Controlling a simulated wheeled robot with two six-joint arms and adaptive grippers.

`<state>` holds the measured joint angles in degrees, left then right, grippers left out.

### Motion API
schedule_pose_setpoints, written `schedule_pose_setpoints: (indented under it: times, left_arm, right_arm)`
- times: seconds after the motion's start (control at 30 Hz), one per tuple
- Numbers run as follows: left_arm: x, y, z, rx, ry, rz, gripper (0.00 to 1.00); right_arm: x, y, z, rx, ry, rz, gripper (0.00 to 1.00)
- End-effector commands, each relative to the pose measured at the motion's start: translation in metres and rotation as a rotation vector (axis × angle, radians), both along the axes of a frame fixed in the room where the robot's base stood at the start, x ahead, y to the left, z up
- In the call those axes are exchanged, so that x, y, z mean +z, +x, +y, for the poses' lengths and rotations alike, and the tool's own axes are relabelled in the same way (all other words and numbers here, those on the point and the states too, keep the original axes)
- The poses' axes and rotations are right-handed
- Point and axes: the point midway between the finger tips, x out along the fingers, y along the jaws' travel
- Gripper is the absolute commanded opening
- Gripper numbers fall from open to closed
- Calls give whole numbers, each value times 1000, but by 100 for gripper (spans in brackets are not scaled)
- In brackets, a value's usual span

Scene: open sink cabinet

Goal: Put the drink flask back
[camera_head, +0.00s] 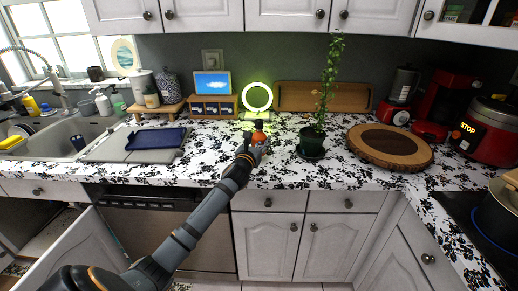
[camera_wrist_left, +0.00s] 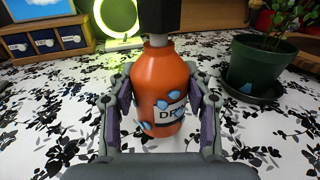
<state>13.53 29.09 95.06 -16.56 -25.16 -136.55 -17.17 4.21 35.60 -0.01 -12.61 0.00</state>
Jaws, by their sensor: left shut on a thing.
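The drink flask (camera_wrist_left: 160,82) is an orange bottle with a black cap and a white label reading "DR". It stands upright between the fingers of my left gripper (camera_wrist_left: 160,108), which is shut on it. In the head view the orange flask (camera_head: 259,137) shows at the end of my left arm, over the patterned counter. My left gripper (camera_head: 256,148) is in front of it there and hides its lower part. In the wrist view the flask's base is low, at or near the counter; I cannot tell whether it touches. My right gripper is not in view.
A glowing ring lamp (camera_head: 257,97) stands behind the flask. A potted plant (camera_head: 312,143) is close on the right, with a round wooden board (camera_head: 390,147) beyond. A wooden tray (camera_head: 322,97) leans at the back wall. A blue tray (camera_head: 157,138) lies left, beside the sink (camera_head: 50,133).

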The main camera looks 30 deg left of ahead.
Motion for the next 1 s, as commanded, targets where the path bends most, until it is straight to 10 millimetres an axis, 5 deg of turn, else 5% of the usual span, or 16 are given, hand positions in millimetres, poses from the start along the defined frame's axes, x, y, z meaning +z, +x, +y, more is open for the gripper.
schedule_pose_setpoints:
  times: [0.17, 0.5, 0.53, 0.67, 1.0]
  left_arm:
    - [-32, 1, 0, 0, -1, 2, 14]
    - [-34, 0, 0, 0, -1, 1, 14]
    - [-35, 0, 0, 0, -1, 1, 51]
    - [-34, 0, 0, 0, -1, 1, 68]
    - [-32, 0, 0, 0, 0, 0, 72]
  right_arm:
    - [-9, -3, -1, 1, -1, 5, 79]
    - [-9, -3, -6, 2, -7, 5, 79]
    - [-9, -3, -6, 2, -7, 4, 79]
    - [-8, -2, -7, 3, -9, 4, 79]
    - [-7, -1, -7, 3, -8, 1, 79]
